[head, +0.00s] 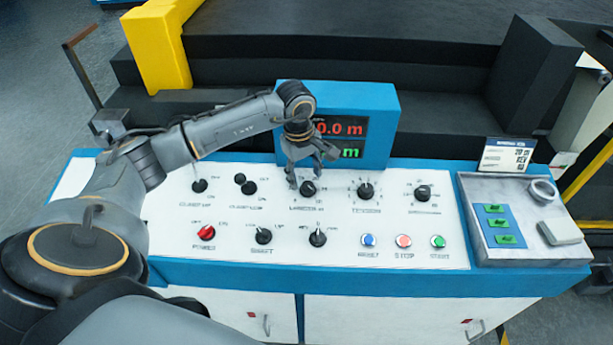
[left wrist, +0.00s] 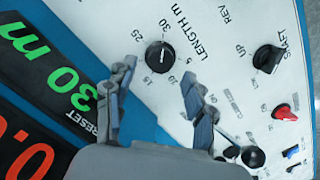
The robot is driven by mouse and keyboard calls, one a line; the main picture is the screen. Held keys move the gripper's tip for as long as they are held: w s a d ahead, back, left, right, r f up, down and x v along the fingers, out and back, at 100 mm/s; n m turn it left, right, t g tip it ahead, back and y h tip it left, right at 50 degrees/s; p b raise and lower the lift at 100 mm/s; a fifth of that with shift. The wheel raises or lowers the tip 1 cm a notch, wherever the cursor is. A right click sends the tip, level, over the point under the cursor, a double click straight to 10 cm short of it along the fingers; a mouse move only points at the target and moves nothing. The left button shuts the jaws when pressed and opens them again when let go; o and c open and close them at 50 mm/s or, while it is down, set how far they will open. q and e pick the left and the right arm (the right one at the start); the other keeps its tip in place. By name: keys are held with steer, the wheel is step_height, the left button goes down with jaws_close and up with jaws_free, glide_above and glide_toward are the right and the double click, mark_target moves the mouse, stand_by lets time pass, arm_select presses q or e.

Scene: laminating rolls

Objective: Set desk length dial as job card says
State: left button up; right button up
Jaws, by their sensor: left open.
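The length dial (head: 307,188) is a round black knob on the white desk panel, in the middle of the upper row. In the left wrist view the dial (left wrist: 160,57) sits beyond my fingertips, ringed by numbers from 5 to 30; I cannot read its pointer surely. My left gripper (head: 312,168) is open and empty, just above and behind the dial. In the left wrist view its fingers (left wrist: 160,82) are spread apart, clear of the knob.
Other knobs flank the dial, including the tension knob (head: 366,190) and the shaft knob (head: 263,236). The red power knob (head: 206,232) and several push buttons line the front. A grey tray (head: 475,185) with green-labelled blocks and a tape roll (head: 543,190) is at right.

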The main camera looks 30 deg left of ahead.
mark_target(306, 184)
arm_select(q)
steer(key=shift+w+d+f+p, duration=0.15)
steer(key=shift+f+p, duration=0.15)
steer(key=shift+f, duration=1.3)
steer(key=c, duration=1.1)
jaws_close()
